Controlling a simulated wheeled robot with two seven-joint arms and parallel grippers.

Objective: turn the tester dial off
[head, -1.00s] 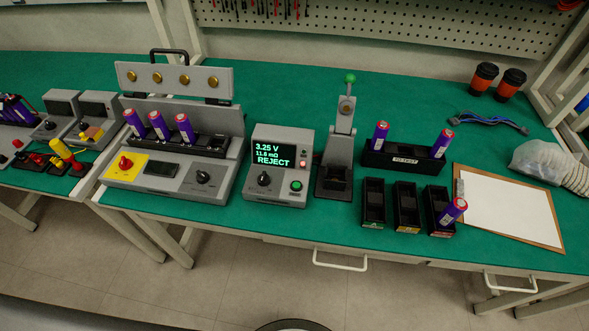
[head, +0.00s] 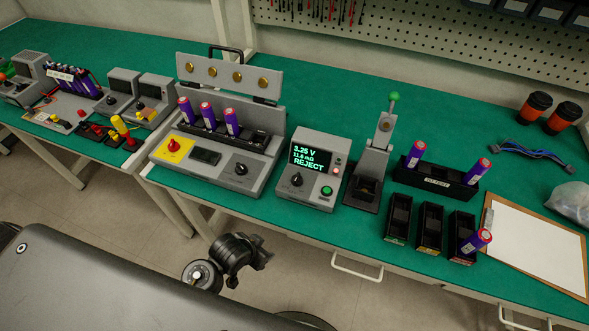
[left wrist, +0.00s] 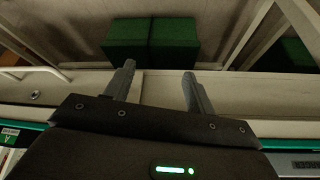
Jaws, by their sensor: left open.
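The tester (head: 313,165) is a grey box on the green bench. Its screen (head: 310,157) reads 3.25 V, 11.6 mΩ and REJECT in green. Its black dial (head: 296,180) is on the lower left of the front panel, with a green button (head: 326,191) to its right. I cannot read the dial's setting. In the left wrist view my left gripper (left wrist: 160,82) is open, with nothing between its fingers. In the head view a dark part of my left arm shows below the bench's front edge, apart from the tester; the fingertips are not clear there. My right gripper is not in view.
Left of the tester is a grey fixture (head: 219,175) with purple cells, another black knob and a red knob on yellow. Right of it are a green-knobbed press (head: 374,165), a cell rack (head: 437,177) and black bins (head: 429,227). The bench's front edge lies between arm and tester.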

